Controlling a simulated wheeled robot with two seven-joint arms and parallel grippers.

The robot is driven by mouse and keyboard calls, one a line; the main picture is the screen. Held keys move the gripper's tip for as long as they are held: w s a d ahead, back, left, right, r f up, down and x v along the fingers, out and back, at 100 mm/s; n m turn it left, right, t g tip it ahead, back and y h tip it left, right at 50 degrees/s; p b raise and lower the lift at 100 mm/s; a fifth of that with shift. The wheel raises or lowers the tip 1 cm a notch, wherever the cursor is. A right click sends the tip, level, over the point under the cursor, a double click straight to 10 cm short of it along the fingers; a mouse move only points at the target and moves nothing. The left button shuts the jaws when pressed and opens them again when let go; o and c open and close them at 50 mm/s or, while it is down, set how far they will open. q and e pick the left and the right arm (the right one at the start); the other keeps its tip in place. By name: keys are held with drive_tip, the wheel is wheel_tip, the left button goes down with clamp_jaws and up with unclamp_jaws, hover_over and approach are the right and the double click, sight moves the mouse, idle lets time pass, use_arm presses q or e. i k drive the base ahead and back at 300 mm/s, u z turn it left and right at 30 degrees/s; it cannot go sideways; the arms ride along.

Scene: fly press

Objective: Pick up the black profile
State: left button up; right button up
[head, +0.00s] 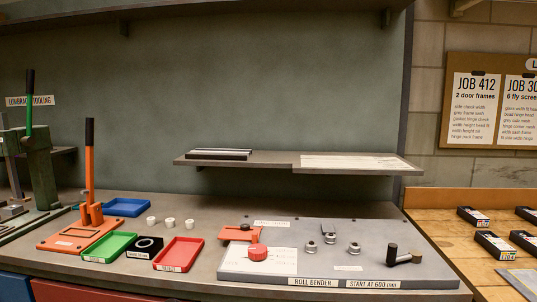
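A long black profile (217,157) lies flat on the left part of a raised shelf (262,163) above the bench. A lighter strip (222,151) lies right along it at the back, and I cannot tell whether the two touch. Neither of my grippers shows in the head view.
A sheet of paper (347,162) lies on the shelf's right part. Below stand a roll bender plate (310,268) with rollers, red (178,254), green (108,247) and blue (127,207) trays, and an orange lever tool (91,180). A green press (36,160) stands at left.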

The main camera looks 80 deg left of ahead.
sight(218, 157)
drive_tip(key=u, duration=2.25)
drive_tip(key=i, duration=0.5)
drive_tip(key=u, duration=0.7)
